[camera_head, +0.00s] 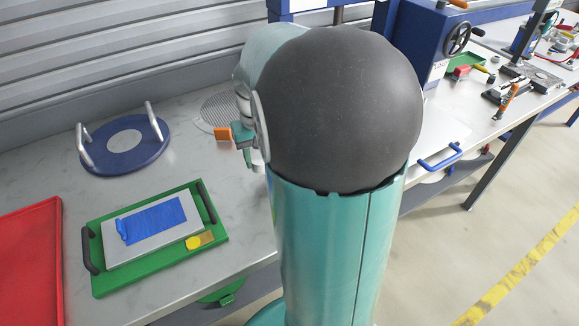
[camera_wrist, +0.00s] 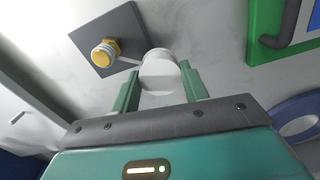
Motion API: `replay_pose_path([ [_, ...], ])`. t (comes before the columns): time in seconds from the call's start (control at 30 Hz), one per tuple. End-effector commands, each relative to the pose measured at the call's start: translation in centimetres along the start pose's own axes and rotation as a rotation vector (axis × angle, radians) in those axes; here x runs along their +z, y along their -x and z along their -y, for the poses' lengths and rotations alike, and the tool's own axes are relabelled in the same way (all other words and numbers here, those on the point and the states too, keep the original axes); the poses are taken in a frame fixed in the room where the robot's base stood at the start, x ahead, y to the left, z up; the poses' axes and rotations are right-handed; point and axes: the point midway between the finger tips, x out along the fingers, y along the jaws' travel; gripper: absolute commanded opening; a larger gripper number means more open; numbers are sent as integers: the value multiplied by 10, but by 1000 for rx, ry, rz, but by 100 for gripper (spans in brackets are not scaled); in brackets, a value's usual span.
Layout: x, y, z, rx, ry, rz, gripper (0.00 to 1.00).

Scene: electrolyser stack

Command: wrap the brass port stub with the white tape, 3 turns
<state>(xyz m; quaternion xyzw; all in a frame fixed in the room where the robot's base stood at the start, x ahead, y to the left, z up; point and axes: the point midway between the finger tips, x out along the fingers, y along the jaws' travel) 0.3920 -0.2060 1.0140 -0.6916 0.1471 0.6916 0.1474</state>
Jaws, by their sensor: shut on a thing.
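The brass port stub (camera_wrist: 105,52) stands out from a dark grey plate (camera_wrist: 124,26) at the upper left of the wrist view. It looks threaded, with a pale band around it. My gripper (camera_wrist: 159,68) is shut on the roll of white tape (camera_wrist: 160,76), which sits between the two green fingers just right of the stub. A thin white strip runs from the roll towards the stub. How many turns lie on the stub cannot be told. In the head view my arm hides the stub, and only part of my gripper (camera_head: 246,146) shows.
A green tray (camera_head: 106,283) holds a grey plate with a blue sheet and a yellow item. A blue disc (camera_head: 97,157) with two upright handles stands behind it. A red tray (camera_head: 30,265) lies at far left. An orange piece (camera_head: 222,134) is near my gripper.

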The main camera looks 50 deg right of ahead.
Motion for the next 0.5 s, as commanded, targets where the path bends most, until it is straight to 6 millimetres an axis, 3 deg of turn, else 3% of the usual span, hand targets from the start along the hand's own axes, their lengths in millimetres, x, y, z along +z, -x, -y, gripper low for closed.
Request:
replay_pose_path([
  [0.5,-2,38,-2,1,-1,-2,28],
])
